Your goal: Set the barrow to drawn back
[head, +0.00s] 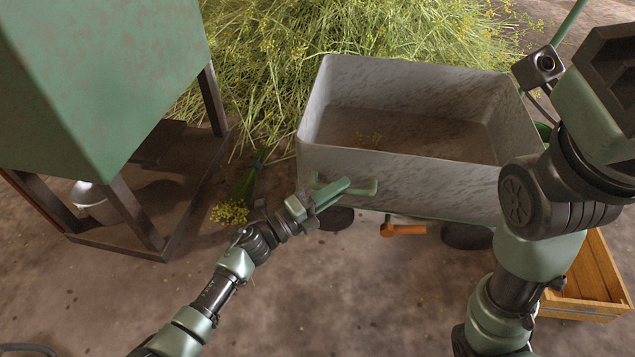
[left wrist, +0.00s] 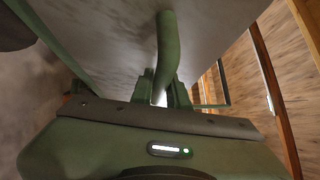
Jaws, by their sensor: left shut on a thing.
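The barrow (head: 400,180) is a grey metal tub on dark wheels, empty but for a few yellow sprigs on its floor. A green handle (head: 369,187) sticks out from its near wall. My left gripper (head: 342,188) is shut on this handle at the near side of the tub. In the left wrist view the green bar (left wrist: 167,50) runs between the fingers (left wrist: 163,93). The fingers partly hide the handle in the head view. My right arm stands in front of the barrow's right side and hides part of it; its fingers do not show.
An orange lever (head: 405,229) sits low under the barrow's near edge. A green still body (head: 100,70) on a dark frame stands at left, with a metal pail (head: 97,203) under it. Cut herbs (head: 350,30) are heaped behind. A wooden crate (head: 590,280) is at right. Floor in front is clear.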

